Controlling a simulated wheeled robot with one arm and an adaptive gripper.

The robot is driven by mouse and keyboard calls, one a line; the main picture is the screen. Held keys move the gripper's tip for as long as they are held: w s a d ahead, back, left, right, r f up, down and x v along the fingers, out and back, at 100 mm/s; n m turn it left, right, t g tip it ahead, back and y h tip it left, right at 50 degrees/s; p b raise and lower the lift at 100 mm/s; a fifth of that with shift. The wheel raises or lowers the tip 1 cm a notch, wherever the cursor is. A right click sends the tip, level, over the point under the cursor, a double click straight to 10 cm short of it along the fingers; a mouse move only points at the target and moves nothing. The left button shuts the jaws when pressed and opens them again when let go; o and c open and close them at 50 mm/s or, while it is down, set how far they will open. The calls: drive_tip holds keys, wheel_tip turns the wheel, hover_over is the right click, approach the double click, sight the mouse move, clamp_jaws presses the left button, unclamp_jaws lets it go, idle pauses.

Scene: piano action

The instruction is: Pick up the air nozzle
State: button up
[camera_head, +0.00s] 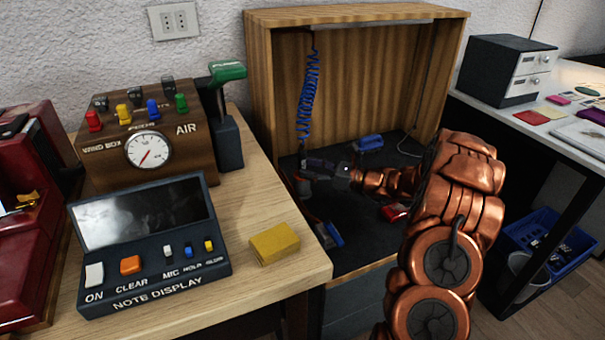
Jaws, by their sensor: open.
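A coiled blue air hose (309,92) hangs from the top of the open wooden cabinet. Its lower end drops to my gripper (308,170). The air nozzle is not clearly made out; a small dark shape at the hose's end blends with my dark fingers. My gripper is inside the cabinet, low over the dark floor, pointing left and open. I cannot tell whether the fingers are around the nozzle or only beside it. My copper arm comes in from the right and hides part of the cabinet's floor.
The wooden cabinet (257,60) has side walls around the gripper. On its floor are a blue item (368,143), a red item (394,212) and a blue-handled tool (333,234). The left desk holds a yellow block (274,244), a note display (150,245) and a green-handled device (228,72).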

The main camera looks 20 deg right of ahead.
drive_tip(key=shift+b+x, duration=0.3)
drive_tip(key=shift+x, duration=1.15)
drive_tip(key=shift+f, duration=0.1)
clamp_jaws()
